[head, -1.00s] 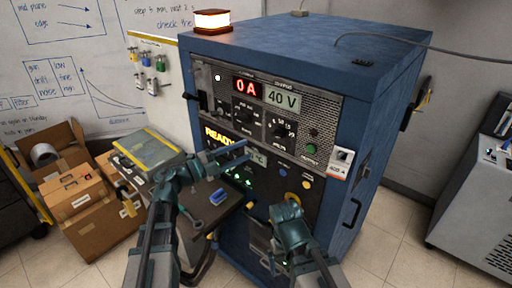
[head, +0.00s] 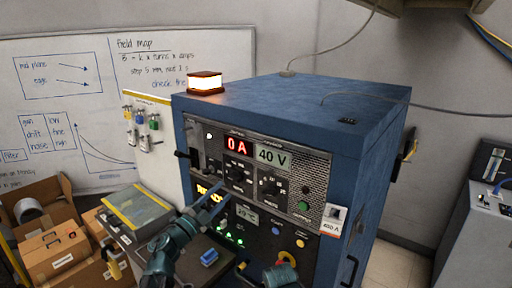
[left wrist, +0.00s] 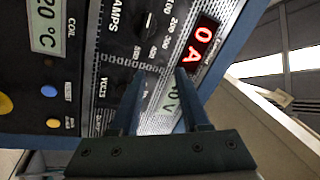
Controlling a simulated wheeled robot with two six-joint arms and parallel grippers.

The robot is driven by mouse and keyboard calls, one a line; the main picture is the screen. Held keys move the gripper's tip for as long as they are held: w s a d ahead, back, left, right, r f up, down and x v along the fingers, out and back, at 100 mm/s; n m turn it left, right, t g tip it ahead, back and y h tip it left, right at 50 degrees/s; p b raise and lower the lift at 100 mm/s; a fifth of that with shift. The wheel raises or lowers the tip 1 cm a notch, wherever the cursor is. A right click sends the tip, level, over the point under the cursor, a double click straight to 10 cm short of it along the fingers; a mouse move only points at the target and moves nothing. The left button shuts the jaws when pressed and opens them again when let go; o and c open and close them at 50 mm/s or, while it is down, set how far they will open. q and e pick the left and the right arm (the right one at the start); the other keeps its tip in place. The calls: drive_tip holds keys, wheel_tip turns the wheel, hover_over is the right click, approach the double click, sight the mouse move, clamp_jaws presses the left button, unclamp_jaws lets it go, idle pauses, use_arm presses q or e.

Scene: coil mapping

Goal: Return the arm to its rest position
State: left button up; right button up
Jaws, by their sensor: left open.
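My left arm (head: 172,246) comes up from the bottom in the head view. My left gripper (head: 208,205) is open and empty in front of the blue power cabinet's panel, overlapping the yellow READY lettering. In the left wrist view its two fingers (left wrist: 160,100) stand apart, with the panel's knobs and red "0 A" display (left wrist: 201,44) behind them. Whether they touch the panel cannot be told. A teal part of my right arm (head: 283,276) shows at the bottom edge; its fingers cannot be made out.
The blue cabinet (head: 290,100) fills the middle, with a lit lamp (head: 206,82) on top. A small shelf with a blue object (head: 209,257) is beside my left arm. Cardboard boxes (head: 55,255) stand at left, a grey machine (head: 475,240) at right. Cables hang above.

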use_arm(q)
drive_tip(key=w+a+f+n+y, duration=0.3)
drive_tip(key=a+f+n+y, duration=0.15)
drive_tip(key=n+y, duration=0.75)
drive_tip(key=s+d+f+n+g+y, duration=0.2)
drive_tip(key=s+f+n+g, duration=0.25)
drive_tip(key=f, duration=0.65)
drive_tip(key=s+d+f+g, duration=0.3)
drive_tip(key=s+f+g, duration=0.1)
drive_tip(key=s, duration=0.4)
drive_tip(key=s+d+f+g, duration=0.3)
drive_tip(key=s+f+g, duration=0.1)
drive_tip(key=s, duration=0.4)
drive_tip(key=s+d+f+g+h, duration=0.1)
drive_tip(key=s+d+f+g, duration=0.2)
drive_tip(key=s, duration=0.5)
drive_tip(key=shift+d+f+m+g, duration=0.4)
drive_tip(key=shift+d+g, duration=0.15)
drive_tip(key=shift+g, duration=0.4)
use_arm(e)
drive_tip(key=shift+c, duration=0.3)
